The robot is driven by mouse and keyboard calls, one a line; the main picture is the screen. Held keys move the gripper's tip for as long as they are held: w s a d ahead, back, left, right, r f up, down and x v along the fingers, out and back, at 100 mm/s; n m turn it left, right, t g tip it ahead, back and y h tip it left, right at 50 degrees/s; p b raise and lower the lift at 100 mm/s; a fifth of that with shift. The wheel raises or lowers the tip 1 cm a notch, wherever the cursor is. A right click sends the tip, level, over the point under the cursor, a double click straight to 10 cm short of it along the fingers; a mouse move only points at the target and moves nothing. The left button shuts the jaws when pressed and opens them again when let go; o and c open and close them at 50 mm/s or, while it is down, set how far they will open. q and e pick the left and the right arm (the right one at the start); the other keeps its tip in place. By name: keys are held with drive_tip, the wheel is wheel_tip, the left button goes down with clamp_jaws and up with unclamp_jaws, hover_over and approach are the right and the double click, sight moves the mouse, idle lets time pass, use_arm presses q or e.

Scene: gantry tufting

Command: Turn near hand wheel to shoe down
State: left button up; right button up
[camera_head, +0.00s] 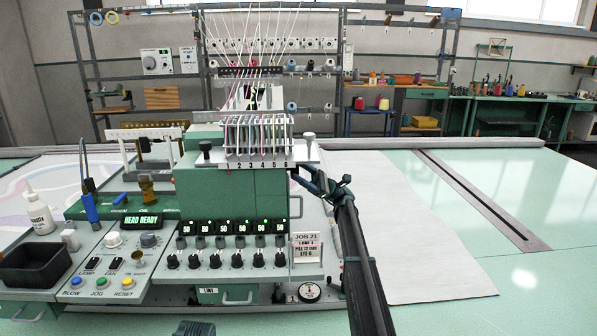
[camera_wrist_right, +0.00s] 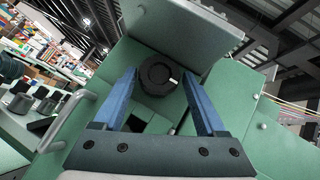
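The near hand wheel (camera_wrist_right: 157,75) is a round black knob with a small white mark, on the green machine head (camera_wrist_right: 157,105) in the right wrist view. My right gripper (camera_wrist_right: 158,68) is open, with one blue finger on each side of the wheel and a gap showing at both sides. I cannot tell how deep the fingertips reach past it. In the head view my right gripper (camera_head: 318,183) is at the right side of the green machine head (camera_head: 215,190), and the wheel is hidden there. A dark part at the bottom edge looks like my left gripper (camera_head: 195,328); its fingers are not visible.
A control panel with a HEAD READY display (camera_head: 142,222) stands left of the head. A black tray (camera_head: 35,262) and a white bottle (camera_head: 38,212) are further left. A row of black dials (camera_head: 237,260) and a JOB 21 card (camera_head: 306,248) face me. The pale table at right is clear.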

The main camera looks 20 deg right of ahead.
drive_tip(key=b+v, duration=0.4)
drive_tip(key=v, duration=0.3)
drive_tip(key=shift+d+f+b, duration=0.15)
drive_tip(key=shift+f+b, duration=0.05)
drive_tip(key=shift+b, duration=0.2)
